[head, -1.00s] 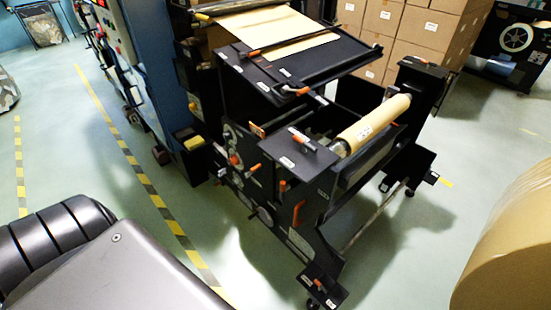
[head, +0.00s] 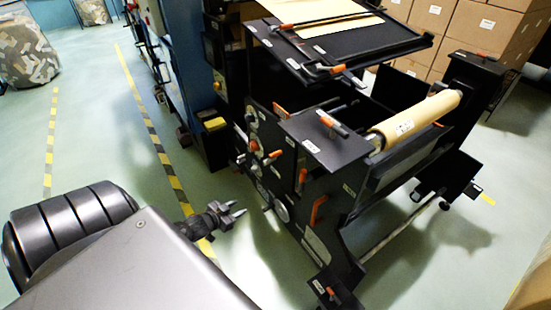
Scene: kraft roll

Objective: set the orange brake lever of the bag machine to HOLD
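The black bag machine (head: 372,178) stands right of centre, with a kraft roll (head: 415,122) across its top. Several orange levers and handles sit on it. On its near side panel are a long orange lever (head: 317,210), a slim upright one (head: 301,180) and a small one on a hub (head: 272,156). Labels are too small to read, so I cannot tell which is the brake lever or where HOLD is. My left gripper (head: 236,210) is left of the side panel, pointing right, its two fingers apart and empty, touching nothing. My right gripper is out of view.
An orange-handled part (head: 331,293) sits low at the machine's front corner. Stacked cartons (head: 462,30) stand behind. A blue cabinet (head: 183,60) adjoins at the left. Green floor with a yellow-black stripe (head: 160,150) is clear left of the machine.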

